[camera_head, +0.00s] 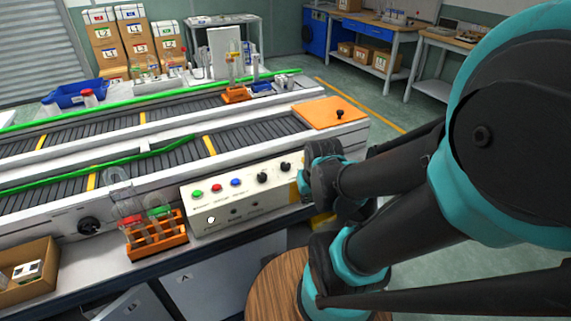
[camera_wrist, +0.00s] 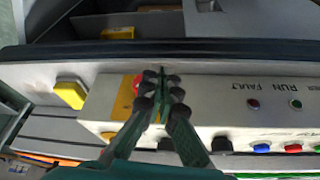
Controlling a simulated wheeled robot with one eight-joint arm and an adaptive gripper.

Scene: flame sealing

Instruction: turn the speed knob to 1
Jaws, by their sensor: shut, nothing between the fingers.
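The control box (camera_head: 240,196) has green, red and blue buttons and two black knobs on its top. One knob (camera_head: 262,178) is beside the blue button; the other (camera_head: 285,167) is farther right. I cannot tell which is the speed knob or read a setting. The wrist view shows the box upside down, with a knob (camera_wrist: 222,143) beside my gripper and another partly hidden behind its fingers. My gripper (camera_wrist: 161,77) is shut and empty, its tips beside a red button (camera_wrist: 138,84) on a yellow patch. My arm hides the gripper in the head view.
Another black knob (camera_head: 89,225) is on the conveyor front. An orange rack (camera_head: 172,243) with glass tubes stands left of the box. A yellow block (camera_wrist: 70,94) is at the left in the wrist view. An orange plate (camera_head: 320,112) lies behind the box.

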